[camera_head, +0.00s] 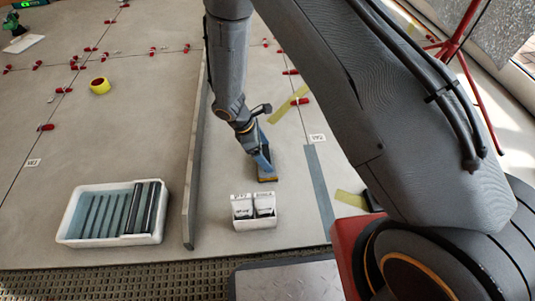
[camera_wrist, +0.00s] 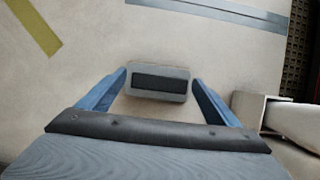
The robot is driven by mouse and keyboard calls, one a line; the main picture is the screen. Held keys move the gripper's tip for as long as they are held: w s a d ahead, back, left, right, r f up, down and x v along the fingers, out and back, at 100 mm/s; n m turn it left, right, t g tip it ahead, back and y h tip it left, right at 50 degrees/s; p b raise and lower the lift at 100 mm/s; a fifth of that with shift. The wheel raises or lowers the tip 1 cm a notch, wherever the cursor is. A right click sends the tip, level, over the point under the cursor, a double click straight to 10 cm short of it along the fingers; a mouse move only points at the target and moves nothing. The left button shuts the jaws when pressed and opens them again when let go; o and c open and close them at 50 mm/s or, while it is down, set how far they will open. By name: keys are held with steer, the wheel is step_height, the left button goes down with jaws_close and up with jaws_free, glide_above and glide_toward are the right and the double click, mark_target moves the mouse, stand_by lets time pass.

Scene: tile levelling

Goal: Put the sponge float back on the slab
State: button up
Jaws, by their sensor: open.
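The sponge float, a small grey block with a dark handle bar on top, shows in the wrist view (camera_wrist: 158,94). In the head view it is a dark, orange-edged block (camera_head: 267,179) under my gripper. It appears to lie flat on the pale slab floor (camera_head: 285,215). My gripper (camera_head: 264,165) points down over it with blue fingers. In the wrist view the fingers (camera_wrist: 159,78) are apart, one at each end of the float, with narrow gaps. The float's underside is hidden.
A white two-part box (camera_head: 254,222) with labelled contents stands just in front of the float. A long upright grey panel (camera_head: 196,150) stands to the left. Beyond it is a white tray (camera_head: 72,236) with grey bars. Yellow tape strips (camera_head: 288,104) and red clips lie around.

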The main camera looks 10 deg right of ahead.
steer(key=s+a+r+m+y+p, duration=0.1)
steer(key=s+a+r+m+p, duration=0.15)
steer(key=r, duration=0.75)
steer(key=s+a+r+m+y+p, duration=0.1)
steer(key=s+a+r, duration=0.25)
steer(key=r, duration=0.75)
steer(key=s+a+r+m+p, duration=0.1)
steer(key=s+a+r+m, duration=0.2)
steer(key=r, duration=0.7)
steer(key=s+d+r+m+y, duration=0.1)
steer(key=s+r+m+y, duration=0.1)
steer(key=s+r, duration=0.4)
steer(key=s+d+r+m+y, duration=0.1)
steer(key=s+r, duration=0.5)
steer(key=s, duration=0.8)
steer(key=shift+s+r+m+y, duration=0.15)
steer(key=shift+s+m+y, duration=0.25)
steer(key=shift+y, duration=0.2)
